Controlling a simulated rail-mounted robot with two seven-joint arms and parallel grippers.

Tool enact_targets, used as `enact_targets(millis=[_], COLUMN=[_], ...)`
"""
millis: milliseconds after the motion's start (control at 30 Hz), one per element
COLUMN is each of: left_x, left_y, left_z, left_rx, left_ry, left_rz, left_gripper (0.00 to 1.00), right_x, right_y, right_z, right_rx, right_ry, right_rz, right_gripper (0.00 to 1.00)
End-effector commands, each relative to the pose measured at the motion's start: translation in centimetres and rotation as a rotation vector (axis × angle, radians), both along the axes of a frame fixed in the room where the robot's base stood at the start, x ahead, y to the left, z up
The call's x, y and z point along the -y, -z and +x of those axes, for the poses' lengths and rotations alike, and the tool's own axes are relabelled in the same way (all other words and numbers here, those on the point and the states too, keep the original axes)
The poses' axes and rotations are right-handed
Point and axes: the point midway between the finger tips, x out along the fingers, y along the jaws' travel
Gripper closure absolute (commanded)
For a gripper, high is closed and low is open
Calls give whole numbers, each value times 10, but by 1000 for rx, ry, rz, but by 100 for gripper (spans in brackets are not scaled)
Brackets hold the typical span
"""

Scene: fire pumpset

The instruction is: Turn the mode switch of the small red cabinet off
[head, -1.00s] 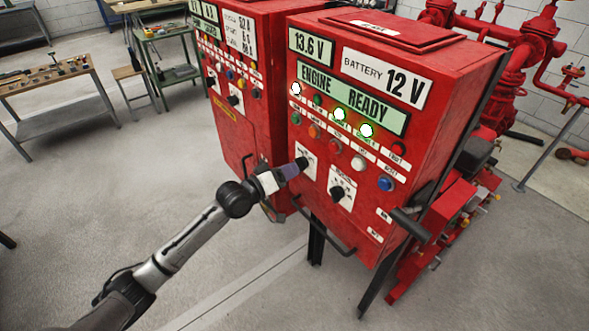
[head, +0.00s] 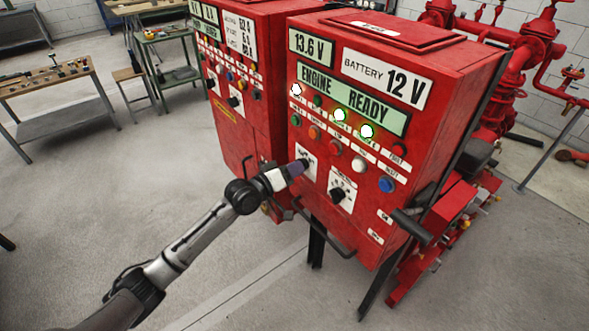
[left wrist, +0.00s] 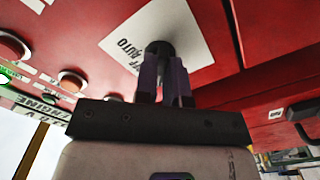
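The small red cabinet (head: 270,195) is the nearer of two red cabinets in the head view. Its mode switch is a black knob on a white plate (head: 308,176) at the lower left of the panel, mostly hidden by the gripper. In the left wrist view the knob (left wrist: 160,48) stands on the plate, where "OFF" and "AUTO" are partly readable. My left gripper (head: 299,167) is at this knob, its two fingers close together on either side of it. The knob's pointing direction is hidden. My right gripper is not in view.
A second black knob (head: 338,194) sits right of the mode switch, below several coloured buttons and lamps. The green display (head: 352,97) reads "ENGINE READY". A bar handle (head: 324,228) juts out below the panel. Another red cabinet (head: 236,125) stands close behind on the left.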

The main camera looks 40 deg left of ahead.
Motion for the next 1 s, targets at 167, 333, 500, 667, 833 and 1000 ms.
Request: enact_targets(millis=[167, 333, 500, 667, 833, 1000], left_x=[0, 0, 0, -1, -1, -1], left_y=[0, 0, -1, -2, -2, -3], left_z=[0, 0, 0, 0, 0, 0], left_rx=[0, 1, 12, 34, 65, 97], left_ry=[0, 0, 0, 0, 0, 1], left_rz=[0, 6, 55, 157, 300, 438], left_gripper=[100, 100, 100, 100, 100, 100], right_x=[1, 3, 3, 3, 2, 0], right_y=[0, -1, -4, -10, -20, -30], right_z=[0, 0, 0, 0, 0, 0], right_rx=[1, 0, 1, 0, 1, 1], right_ry=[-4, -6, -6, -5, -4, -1], right_rz=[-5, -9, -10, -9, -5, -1], right_gripper=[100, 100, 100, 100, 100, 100])
